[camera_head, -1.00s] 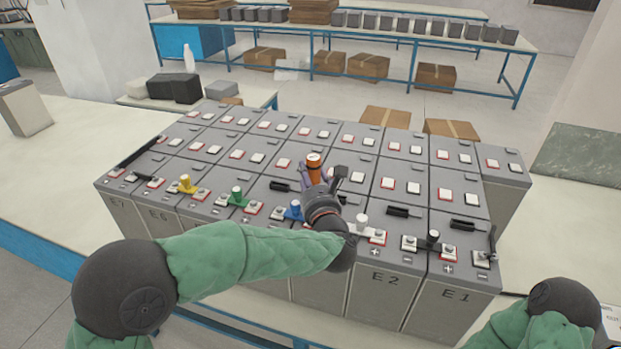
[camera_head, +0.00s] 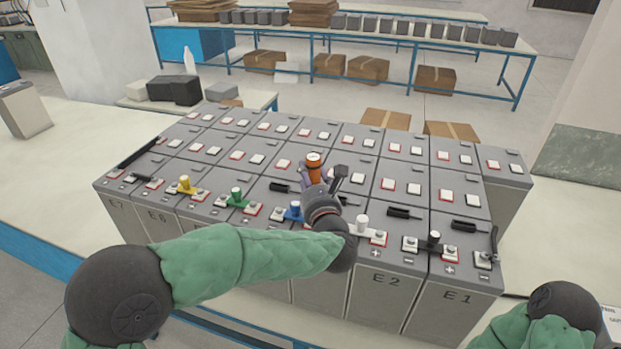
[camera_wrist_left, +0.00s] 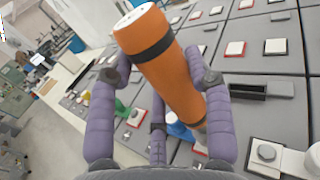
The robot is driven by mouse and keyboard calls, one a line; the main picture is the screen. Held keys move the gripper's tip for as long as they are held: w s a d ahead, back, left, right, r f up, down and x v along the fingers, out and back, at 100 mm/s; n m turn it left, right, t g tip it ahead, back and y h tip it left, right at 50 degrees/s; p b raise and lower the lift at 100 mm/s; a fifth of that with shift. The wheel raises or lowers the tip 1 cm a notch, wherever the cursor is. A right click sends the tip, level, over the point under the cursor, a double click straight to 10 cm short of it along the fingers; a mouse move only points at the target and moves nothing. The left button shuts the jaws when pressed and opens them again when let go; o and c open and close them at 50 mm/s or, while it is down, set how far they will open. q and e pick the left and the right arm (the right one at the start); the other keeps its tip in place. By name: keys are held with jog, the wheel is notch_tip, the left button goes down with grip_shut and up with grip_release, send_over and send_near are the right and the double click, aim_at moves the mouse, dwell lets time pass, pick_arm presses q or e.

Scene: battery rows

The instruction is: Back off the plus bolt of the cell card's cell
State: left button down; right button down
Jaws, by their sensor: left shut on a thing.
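My left gripper (camera_head: 318,180) is shut on an orange tool (camera_head: 313,161) with a black band. In the left wrist view the orange tool (camera_wrist_left: 163,62) stands tilted between the purple fingers (camera_wrist_left: 160,85). Its lower end is hidden behind the fingers, so I cannot tell whether it touches a bolt. It is over the battery cells (camera_head: 345,245), right of the blue-capped link (camera_head: 293,211). Cells marked E1 (camera_head: 455,295), E2 (camera_head: 385,279), E6 and E7 can be read. My right gripper is out of view.
Links with yellow (camera_head: 187,184), green (camera_head: 237,196), white (camera_head: 362,223) and black (camera_head: 434,238) caps stand along the front row. Red-edged and white pads cover the rows behind. A long black bar (camera_head: 140,153) lies at the left.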

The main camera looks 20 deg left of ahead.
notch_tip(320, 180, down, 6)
jog(key=b, duration=0.6)
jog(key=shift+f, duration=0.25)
dwell(6.9)
